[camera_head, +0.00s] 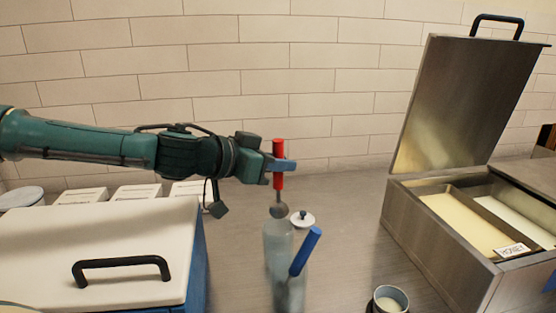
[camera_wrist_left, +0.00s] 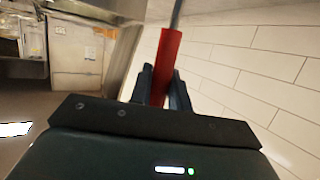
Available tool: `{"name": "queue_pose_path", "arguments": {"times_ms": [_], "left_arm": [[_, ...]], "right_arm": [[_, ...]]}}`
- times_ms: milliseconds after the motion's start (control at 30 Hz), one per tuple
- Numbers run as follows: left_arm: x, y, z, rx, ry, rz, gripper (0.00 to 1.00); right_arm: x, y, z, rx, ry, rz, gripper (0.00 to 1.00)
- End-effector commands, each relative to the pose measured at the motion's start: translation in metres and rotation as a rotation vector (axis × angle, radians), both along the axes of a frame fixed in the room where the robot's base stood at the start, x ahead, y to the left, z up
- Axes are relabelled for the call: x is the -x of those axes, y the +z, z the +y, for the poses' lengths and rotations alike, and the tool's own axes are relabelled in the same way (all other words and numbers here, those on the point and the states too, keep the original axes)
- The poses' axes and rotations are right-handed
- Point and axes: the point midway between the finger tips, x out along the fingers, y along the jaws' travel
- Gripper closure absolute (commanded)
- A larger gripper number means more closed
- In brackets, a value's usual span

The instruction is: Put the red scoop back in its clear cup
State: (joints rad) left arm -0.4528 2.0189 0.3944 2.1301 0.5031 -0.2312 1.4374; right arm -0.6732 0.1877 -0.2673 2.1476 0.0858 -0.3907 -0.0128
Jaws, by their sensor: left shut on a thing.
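The red scoop (camera_head: 278,148) hangs upright with its red handle up and its grey bowl down. My left gripper (camera_head: 280,165) is shut on the red handle. In the left wrist view the handle (camera_wrist_left: 169,60) sits between the two dark fingers (camera_wrist_left: 163,88). A clear cup (camera_head: 277,243) stands on the counter directly below the scoop. The bowl shows at the height of the cup's mouth; I cannot tell whether it is inside the rim or just above it. My right gripper is not in view.
A blue-handled scoop (camera_head: 305,252) leans in another clear container (camera_head: 288,294) just in front. A white lid-like piece (camera_head: 302,219) lies close by on the right. A white-lidded box (camera_head: 110,240) stands left, an open metal bin (camera_head: 440,245) right, and a small cup (camera_head: 390,299) front right.

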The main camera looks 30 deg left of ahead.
Motion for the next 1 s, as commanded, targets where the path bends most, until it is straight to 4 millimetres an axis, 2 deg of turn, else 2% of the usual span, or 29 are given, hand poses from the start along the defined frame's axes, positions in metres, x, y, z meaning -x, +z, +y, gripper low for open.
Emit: {"name": "queue_pose_path", "arguments": {"times_ms": [33, 400, 700, 1000], "left_arm": [[0.000, -0.010, 0.000, 0.001, 0.000, 0.000, 1.00], [0.000, -0.047, 0.000, 0.002, 0.001, 0.000, 1.00], [0.000, -0.076, 0.000, 0.001, 0.000, 0.000, 1.00], [0.000, -0.090, 0.000, 0.001, 0.000, 0.000, 1.00]], "right_arm": [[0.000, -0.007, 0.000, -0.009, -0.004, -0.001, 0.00], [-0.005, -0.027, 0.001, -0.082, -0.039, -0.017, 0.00], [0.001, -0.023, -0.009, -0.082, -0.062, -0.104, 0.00], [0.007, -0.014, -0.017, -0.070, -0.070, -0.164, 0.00]]}}
